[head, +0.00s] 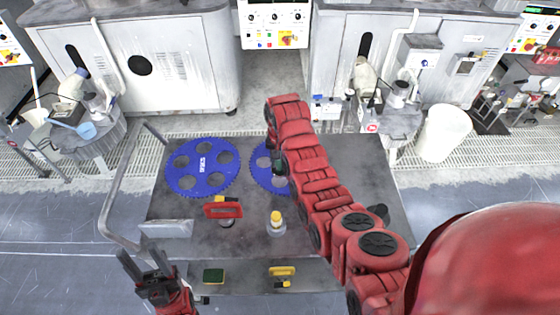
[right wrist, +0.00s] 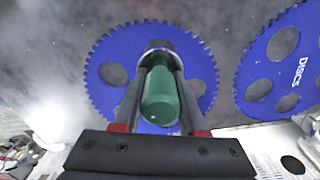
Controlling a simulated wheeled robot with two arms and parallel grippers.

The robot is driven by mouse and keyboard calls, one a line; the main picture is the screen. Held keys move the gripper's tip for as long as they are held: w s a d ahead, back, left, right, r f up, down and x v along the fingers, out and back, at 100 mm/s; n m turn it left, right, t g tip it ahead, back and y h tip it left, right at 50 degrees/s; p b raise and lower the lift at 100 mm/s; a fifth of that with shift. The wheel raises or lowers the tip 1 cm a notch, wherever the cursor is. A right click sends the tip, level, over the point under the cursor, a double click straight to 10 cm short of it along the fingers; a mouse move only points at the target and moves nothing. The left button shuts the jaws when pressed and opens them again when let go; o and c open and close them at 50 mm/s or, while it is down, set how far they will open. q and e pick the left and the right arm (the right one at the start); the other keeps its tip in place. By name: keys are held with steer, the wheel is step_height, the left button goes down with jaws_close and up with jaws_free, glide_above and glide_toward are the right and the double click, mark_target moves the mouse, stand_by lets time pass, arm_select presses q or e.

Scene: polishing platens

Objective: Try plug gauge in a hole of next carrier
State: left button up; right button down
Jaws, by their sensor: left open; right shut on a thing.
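The plug gauge (right wrist: 160,95) has a green handle and a metal end. My right gripper (right wrist: 160,68) is shut on it, above a blue toothed carrier (right wrist: 205,70). The gauge's metal end overlaps the upper part of this carrier; whether it is inside a hole I cannot tell. In the head view this carrier (head: 258,177) is mostly hidden behind my right arm. A second blue carrier (head: 203,181), with several round holes and a white label, lies flat to its left; it also shows in the right wrist view (right wrist: 262,62). My left gripper (head: 150,272) is open and empty at the lower left.
The carriers lie on a grey cart top (head: 180,213). A red-handled tool (head: 223,210) and a yellow-capped bottle (head: 276,225) stand nearer me. A green-and-yellow sponge (head: 213,276) and a yellow item (head: 282,271) lie on the lower shelf. Grey machines (head: 180,70) stand behind.

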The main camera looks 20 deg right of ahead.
mark_target(280, 169)
steer(key=shift+a, duration=0.1)
steer(key=shift+b, duration=0.35)
step_height(280, 169, down, 4)
steer(key=b, duration=0.2)
steer(key=shift+r+b, duration=0.15)
steer(key=shift+b, duration=0.15)
steer(key=shift+f+b, duration=0.5)
steer(key=shift+f, duration=0.4)
steer(key=shift+f, duration=0.25)
steer(key=shift+c, duration=1.9)
jaws_free()
